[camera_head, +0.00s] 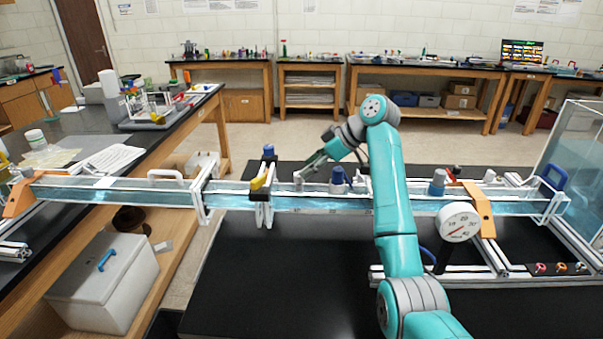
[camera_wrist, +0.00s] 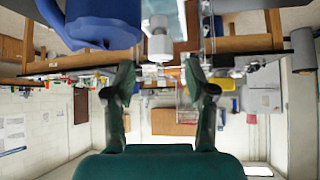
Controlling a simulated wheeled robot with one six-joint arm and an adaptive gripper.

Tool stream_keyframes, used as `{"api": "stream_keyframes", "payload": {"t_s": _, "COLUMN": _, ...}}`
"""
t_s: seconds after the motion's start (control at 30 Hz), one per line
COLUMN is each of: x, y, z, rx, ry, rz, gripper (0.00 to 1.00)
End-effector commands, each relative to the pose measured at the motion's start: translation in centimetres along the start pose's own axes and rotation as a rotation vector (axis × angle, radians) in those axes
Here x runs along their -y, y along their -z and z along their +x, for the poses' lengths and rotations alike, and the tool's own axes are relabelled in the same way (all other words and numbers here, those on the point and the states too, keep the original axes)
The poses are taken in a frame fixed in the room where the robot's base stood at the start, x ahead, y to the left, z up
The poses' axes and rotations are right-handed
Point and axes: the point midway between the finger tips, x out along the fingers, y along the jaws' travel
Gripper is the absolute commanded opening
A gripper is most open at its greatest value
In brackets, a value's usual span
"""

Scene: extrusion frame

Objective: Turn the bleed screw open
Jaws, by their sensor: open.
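My gripper (camera_head: 306,170) reaches down and left over the long clear water channel (camera_head: 330,203) in the head view. Its two fingers are apart in the wrist view (camera_wrist: 160,80), with nothing held between them. A small pale upright fitting (camera_head: 298,181), possibly the bleed screw, stands on the channel close to the fingertips. In the wrist view, a white cylinder with a narrower end (camera_wrist: 158,45) shows upside down between and beyond the fingers. It may be the same fitting; I cannot tell whether it is turned.
A blue fitting (camera_head: 338,178) stands right of the fingertips; a large blue part (camera_wrist: 100,22) fills the upper left of the wrist view. A round dial gauge (camera_head: 458,222) is at the right.

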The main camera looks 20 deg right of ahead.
Motion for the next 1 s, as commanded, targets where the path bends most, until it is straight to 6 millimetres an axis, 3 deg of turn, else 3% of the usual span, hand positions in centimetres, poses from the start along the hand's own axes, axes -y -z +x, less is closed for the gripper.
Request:
{"api": "stream_keyframes", "payload": {"t_s": 0.2, "x": -0.1, "y": 0.0, "z": -4.4, "rx": 0.000, "ry": -0.002, "rz": 0.000, "gripper": 0.55}}
{"api": "stream_keyframes", "payload": {"t_s": 0.4, "x": 0.0, "y": -0.1, "z": -6.8, "rx": 0.001, "ry": 0.000, "rz": 0.000, "gripper": 0.55}}
{"api": "stream_keyframes", "payload": {"t_s": 1.0, "x": 0.0, "y": -0.1, "z": -7.5, "rx": 0.001, "ry": 0.001, "rz": 0.000, "gripper": 0.55}}
